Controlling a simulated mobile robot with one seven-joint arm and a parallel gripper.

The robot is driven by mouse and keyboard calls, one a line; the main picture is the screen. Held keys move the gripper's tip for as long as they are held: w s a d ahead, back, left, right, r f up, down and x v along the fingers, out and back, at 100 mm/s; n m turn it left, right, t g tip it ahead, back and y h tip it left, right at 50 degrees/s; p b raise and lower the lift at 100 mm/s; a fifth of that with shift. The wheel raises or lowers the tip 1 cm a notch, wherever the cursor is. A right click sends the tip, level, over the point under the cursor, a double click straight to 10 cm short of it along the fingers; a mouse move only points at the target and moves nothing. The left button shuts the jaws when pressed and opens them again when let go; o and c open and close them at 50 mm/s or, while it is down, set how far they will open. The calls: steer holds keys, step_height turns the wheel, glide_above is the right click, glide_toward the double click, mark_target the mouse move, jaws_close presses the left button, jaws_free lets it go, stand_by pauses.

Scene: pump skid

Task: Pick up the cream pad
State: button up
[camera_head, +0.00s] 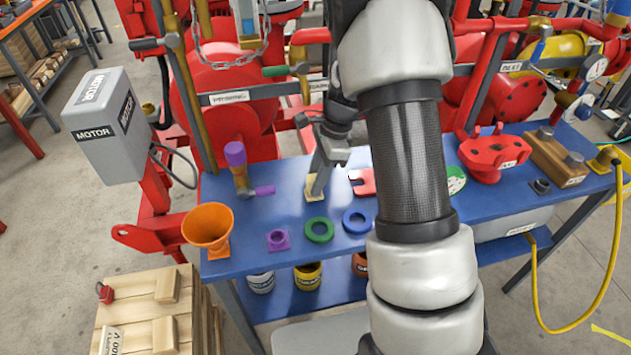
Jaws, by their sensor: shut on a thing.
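The cream pad (310,194) is a small flat piece at the back middle of the blue table (285,262). My gripper (319,176) reaches down to it from above and is shut on it. The fingers hide part of the pad. I cannot tell whether the pad rests on the tabletop or is slightly above it.
Near the pad are a green ring (320,230), a blue ring (357,221), a purple block (278,240) and a red forked piece (363,181). An orange funnel (207,226) and a purple-headed mallet (238,166) are at left. Red pump machinery (222,85) stands behind.

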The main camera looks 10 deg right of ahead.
mark_target(313, 177)
steer(key=shift+r, duration=0.55)
step_height(313, 177, up, 2)
steer(key=shift+r, duration=0.15)
steer(key=s, duration=1.8)
steer(key=shift+f, duration=0.25)
